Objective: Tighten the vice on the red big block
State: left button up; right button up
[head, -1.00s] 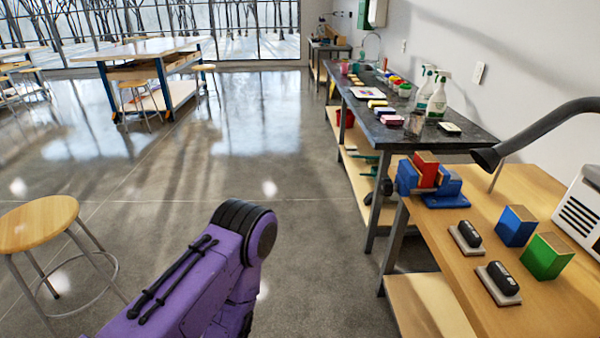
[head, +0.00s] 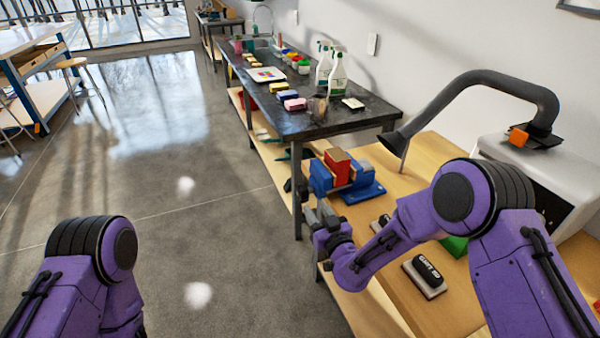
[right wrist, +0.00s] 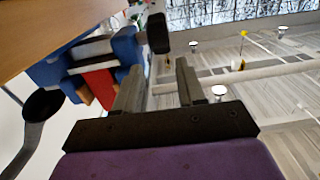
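The blue vice (head: 364,192) is mounted near the left edge of the wooden bench, with the red big block (head: 338,163) upright between its jaws. In the right wrist view the vice (right wrist: 126,47) and the red block (right wrist: 101,86) lie to the left of my fingers. The vice's dark handle end (right wrist: 157,34) shows just beyond the fingertips. My right gripper (head: 318,214) is in front of the vice, below its handle side. In the wrist view the right gripper (right wrist: 160,72) is open, with nothing between its fingers. My left gripper is out of view.
A curved dark hose (head: 480,82) arches over the wooden bench (head: 425,152). A black-topped table (head: 345,118) with spray bottles (head: 336,76) stands behind. A black-handled eraser (head: 425,276) and a partly hidden green block (head: 455,246) are on the bench.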

aim_at(305, 197)
jog(key=x, duration=0.3)
jog(key=p+x, duration=0.1)
jog(key=x, duration=0.6)
jog(key=shift+w+a+r, duration=0.15)
jog(key=shift+w+r, duration=0.1)
jog(key=shift+r, duration=0.15)
jog(key=c, duration=0.7)
jog(key=shift+f+b, duration=0.2)
jog(key=shift+b, duration=0.15)
jog(key=t+b, duration=0.2)
jog(key=b, duration=0.3)
jog(key=t+y+b, duration=0.1)
jog(key=t+b, duration=0.1)
jog(key=b, duration=0.4)
jog(key=s+t+y+b, duration=0.1)
jog(key=t+b, duration=0.1)
jog(key=b, duration=0.4)
jog(key=shift+s+f, duration=0.1)
jog(key=shift+f, duration=0.3)
jog(key=shift+r+t+b, duration=0.25)
jog(key=shift+t+b, duration=0.15)
jog(key=shift+b, duration=0.2)
